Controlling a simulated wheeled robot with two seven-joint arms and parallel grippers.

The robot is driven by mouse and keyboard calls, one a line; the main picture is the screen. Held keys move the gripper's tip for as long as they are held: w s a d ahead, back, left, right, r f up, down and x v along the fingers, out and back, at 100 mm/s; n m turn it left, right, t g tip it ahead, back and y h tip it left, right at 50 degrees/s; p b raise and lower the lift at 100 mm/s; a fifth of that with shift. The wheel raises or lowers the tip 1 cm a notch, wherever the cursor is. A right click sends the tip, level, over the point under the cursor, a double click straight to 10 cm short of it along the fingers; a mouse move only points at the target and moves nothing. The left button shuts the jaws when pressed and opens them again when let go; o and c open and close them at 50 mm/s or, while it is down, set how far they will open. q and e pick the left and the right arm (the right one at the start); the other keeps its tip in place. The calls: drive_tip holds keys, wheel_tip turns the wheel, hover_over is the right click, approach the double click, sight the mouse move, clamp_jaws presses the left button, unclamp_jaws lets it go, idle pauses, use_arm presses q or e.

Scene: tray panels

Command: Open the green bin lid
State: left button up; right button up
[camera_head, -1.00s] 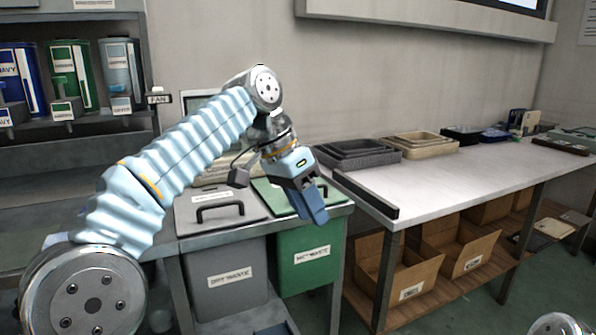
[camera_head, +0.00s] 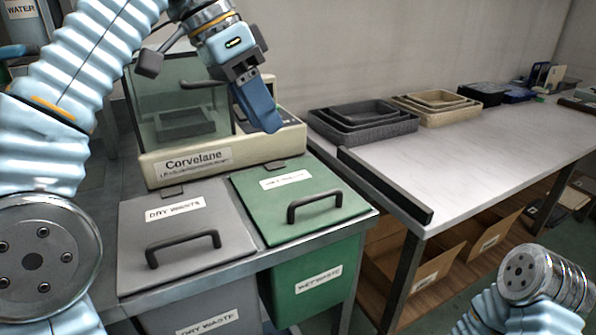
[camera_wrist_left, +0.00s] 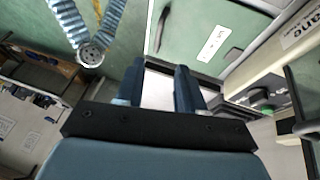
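The green bin lid (camera_head: 292,205) lies shut on the green wet-waste bin (camera_head: 312,285), with a black arched handle (camera_head: 315,203) near its front edge. In the left wrist view the green lid (camera_wrist_left: 190,38) shows with its dark handle (camera_wrist_left: 162,28) and white label. My left gripper (camera_head: 266,122) is raised above and behind the lid, in front of the cream machine, apart from the handle. In the left wrist view its two blue fingers (camera_wrist_left: 158,80) stand apart with nothing between them. Part of my right arm shows at bottom right; its gripper is out of view.
A grey dry-waste lid (camera_head: 180,250) with a similar handle lies beside the green one. The cream Corvelane machine (camera_head: 187,163) stands behind both. To the right is a white table with a black edge strip (camera_head: 385,187), grey trays (camera_head: 362,120) and beige trays (camera_head: 435,108).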

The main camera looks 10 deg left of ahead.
use_arm(q)
drive_tip(key=x, duration=1.3)
drive_tip(key=shift+s+f, duration=0.1)
drive_tip(key=shift+f, duration=0.1)
drive_tip(key=shift+c, duration=0.2)
clamp_jaws()
